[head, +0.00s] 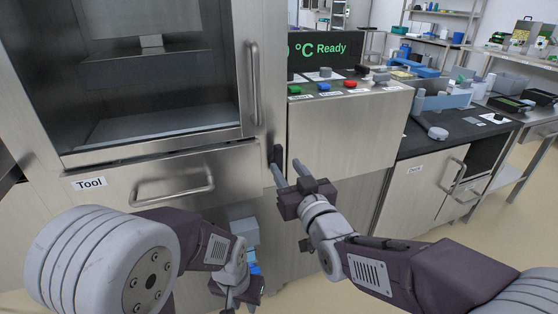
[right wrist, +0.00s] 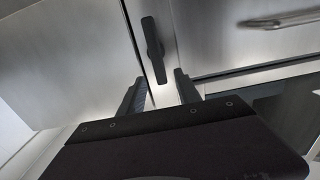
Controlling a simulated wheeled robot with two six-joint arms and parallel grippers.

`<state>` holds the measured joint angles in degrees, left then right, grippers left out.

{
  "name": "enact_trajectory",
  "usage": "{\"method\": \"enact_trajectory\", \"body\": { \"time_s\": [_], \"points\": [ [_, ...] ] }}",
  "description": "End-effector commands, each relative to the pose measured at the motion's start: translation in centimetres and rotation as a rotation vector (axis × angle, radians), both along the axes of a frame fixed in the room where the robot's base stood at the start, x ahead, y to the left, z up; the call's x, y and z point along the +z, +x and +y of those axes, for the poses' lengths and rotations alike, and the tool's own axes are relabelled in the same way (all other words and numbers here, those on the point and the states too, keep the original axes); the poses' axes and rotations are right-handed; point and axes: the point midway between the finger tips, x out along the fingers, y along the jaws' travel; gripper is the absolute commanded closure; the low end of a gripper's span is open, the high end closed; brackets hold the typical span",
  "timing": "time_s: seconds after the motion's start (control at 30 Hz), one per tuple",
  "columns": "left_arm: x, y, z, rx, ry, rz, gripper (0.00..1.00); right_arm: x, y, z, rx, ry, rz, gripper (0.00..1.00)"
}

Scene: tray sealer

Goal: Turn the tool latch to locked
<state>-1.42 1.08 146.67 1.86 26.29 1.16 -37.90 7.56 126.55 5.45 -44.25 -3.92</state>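The tool latch (head: 277,154) is a small black handle on the steel front, right of the drawer labelled Tool (head: 110,200). It stands roughly upright in the head view. In the right wrist view the dark latch (right wrist: 153,50) lies beside a panel seam, just beyond my fingertips. My right gripper (head: 288,170) is open and empty, with its two fingers pointing at the panel just below the latch. In the right wrist view the gripper (right wrist: 160,85) has a clear gap, apart from the latch. My left gripper (head: 238,289) hangs low; its fingers are not clear.
The glass chamber door (head: 253,85) with its long handle is above the drawer. The drawer handle (head: 172,188) sticks out left of the latch. A control panel with coloured buttons (head: 323,87) and a Ready display (head: 331,49) is above right. Blue and grey items (head: 245,235) are low behind my left arm.

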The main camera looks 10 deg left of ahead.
Motion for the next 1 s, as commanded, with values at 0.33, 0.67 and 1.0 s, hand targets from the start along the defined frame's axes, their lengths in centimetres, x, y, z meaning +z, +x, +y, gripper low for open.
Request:
{"method": "enact_trajectory", "body": {
  "time_s": [0.33, 0.67, 1.0],
  "points": [
    [-1.5, 0.0, 0.0, 0.0, 0.0, 0.0, 0.73, -0.2, 5.0, 3.3, -0.001, -0.001, 0.001, 0.6],
    [-1.5, 0.0, 0.0, 0.0, 0.0, 0.0, 0.73, 0.0, 5.4, 3.6, -0.001, 0.0, 0.0, 0.63],
    [-1.5, 0.0, 0.0, 0.0, 0.0, 0.0, 0.73, -0.1, 5.4, 3.6, -0.001, 0.002, 0.002, 1.0]
  ]
}}
